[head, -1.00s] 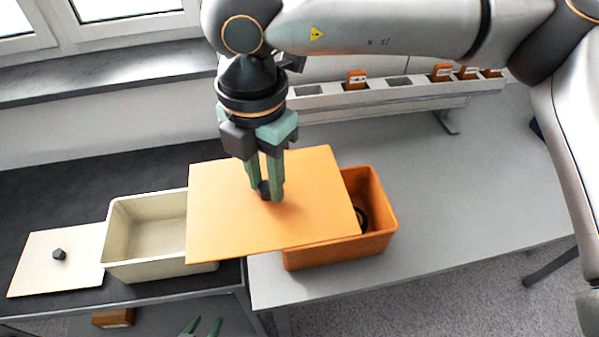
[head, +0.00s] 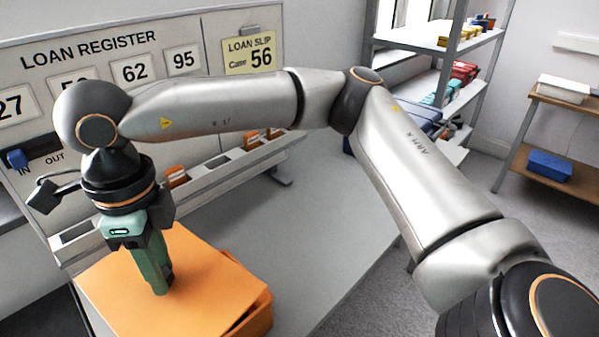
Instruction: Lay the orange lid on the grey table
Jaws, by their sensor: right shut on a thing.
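The orange lid (head: 212,282) is a flat square panel at the lower left of the head view. My right gripper (head: 160,284) points down and is shut on the lid at its middle; the fingers hide the part they grip. The orange box (head: 260,318) shows only as a strip of wall at the lid's right front edge. I cannot tell whether the lid touches it. The grey table (head: 325,215) extends to the right of the lid and behind it. My left gripper is out of view.
The grey table is bare right of the box. A slotted rail (head: 210,172) with orange pieces runs along its back, below the loan register board (head: 215,60). A metal shelf (head: 440,60) and a wooden shelf (head: 570,110) stand beyond, at the right.

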